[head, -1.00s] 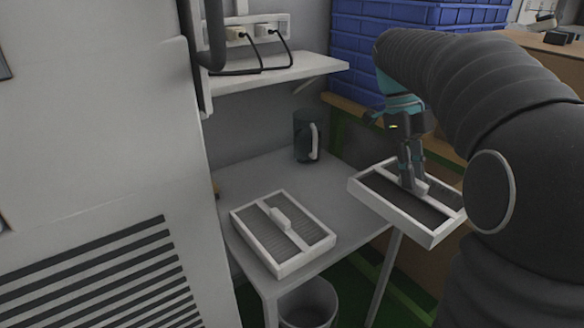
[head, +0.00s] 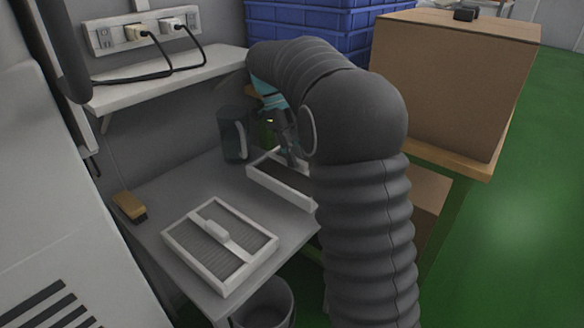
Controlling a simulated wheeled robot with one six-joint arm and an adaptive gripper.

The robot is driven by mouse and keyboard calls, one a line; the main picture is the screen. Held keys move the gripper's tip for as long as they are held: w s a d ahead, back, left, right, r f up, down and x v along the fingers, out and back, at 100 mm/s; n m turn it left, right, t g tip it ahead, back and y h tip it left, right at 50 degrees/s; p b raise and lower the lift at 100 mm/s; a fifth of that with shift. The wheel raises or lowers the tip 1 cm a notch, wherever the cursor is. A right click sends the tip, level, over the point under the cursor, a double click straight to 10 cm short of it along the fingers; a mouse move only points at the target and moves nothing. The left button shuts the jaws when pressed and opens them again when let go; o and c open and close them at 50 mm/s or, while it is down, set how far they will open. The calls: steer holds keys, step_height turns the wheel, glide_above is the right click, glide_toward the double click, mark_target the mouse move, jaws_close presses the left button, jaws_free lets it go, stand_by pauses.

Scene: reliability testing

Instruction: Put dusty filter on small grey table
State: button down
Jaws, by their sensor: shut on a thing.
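The dusty filter (head: 277,187), a white frame with a dark inside, is held by its handle in my gripper (head: 289,156), which is shut on it. It is over the back right part of the small grey table (head: 190,187). I cannot tell whether it touches the tabletop. My arm hides its right part and some of the gripper. A second filter (head: 207,259), with a white frame and lighter grey ribs, lies on the front of the table, apart from the held one.
A brush (head: 129,207) lies at the table's left edge. A shelf (head: 170,82) with plugs and cables hangs above. A bin (head: 268,302) stands below the front edge. A cardboard box (head: 450,85) is at right.

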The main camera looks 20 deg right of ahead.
mark_target(294, 170)
steer(key=shift+f, duration=2.05)
steer(key=shift+f, duration=0.1)
steer(key=c, duration=1.1)
jaws_free()
steer(key=p+v, duration=0.1)
steer(key=v, duration=1.1)
